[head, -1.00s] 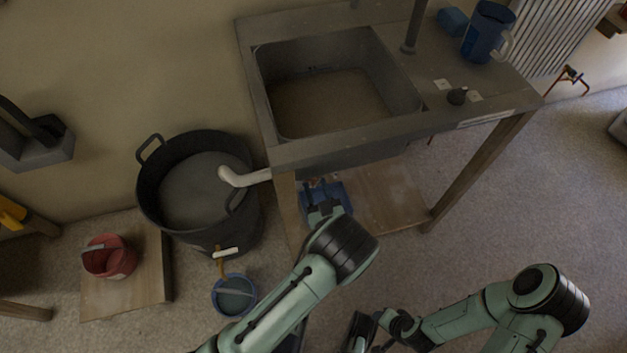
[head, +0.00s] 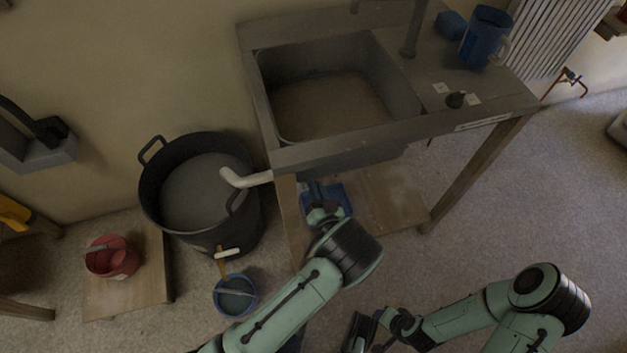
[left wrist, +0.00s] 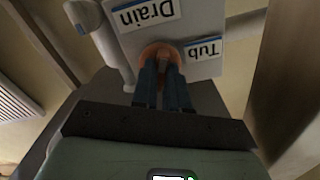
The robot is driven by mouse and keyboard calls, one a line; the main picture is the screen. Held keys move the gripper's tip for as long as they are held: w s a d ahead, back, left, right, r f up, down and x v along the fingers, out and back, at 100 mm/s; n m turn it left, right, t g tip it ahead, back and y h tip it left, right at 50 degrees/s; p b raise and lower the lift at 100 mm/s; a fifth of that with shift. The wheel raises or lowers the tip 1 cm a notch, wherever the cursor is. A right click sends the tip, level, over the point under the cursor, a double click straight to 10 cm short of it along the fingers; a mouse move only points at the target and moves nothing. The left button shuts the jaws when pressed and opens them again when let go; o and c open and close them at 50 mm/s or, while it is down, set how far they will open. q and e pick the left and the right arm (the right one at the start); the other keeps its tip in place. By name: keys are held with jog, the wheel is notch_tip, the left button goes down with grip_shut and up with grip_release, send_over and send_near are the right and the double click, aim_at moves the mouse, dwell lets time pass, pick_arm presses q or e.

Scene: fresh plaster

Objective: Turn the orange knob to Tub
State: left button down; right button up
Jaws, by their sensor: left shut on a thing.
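The orange knob (left wrist: 153,50) shows in the left wrist view on a pale valve body, mostly covered by my fingers. A "Drain" label (left wrist: 145,12) and a "Tub" label (left wrist: 203,49) sit beside it, both upside down in that view. My left gripper (left wrist: 163,72) is shut on the knob's grip. I cannot tell clearly which label the knob points to. In the head view my left gripper (head: 314,188) reaches under the sink, and the knob is hidden there. My right gripper (head: 357,335) is low in the head view, away from the sink; its fingers are unclear.
The sink bench (head: 350,143) stands above my left gripper. A white pipe (head: 247,180) runs from under it to a black tub (head: 205,238). A blue box (head: 340,195) is on the lower shelf. A blue bucket (head: 235,307) and a red bucket (head: 115,265) stand left.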

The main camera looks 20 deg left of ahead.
pick_arm(q)
jog(key=m, duration=0.3)
jog(key=m+p, duration=0.1)
jog(key=m, duration=0.7)
jog(key=shift+f+m, duration=0.1)
jog(key=shift+m, duration=1.1)
jog(key=c, duration=1.1)
grip_release()
jog(key=shift+s+p, duration=0.1)
jog(key=shift+p, duration=0.2)
jog(key=shift+p+v, duration=0.85)
jog(key=shift+v, duration=5.1)
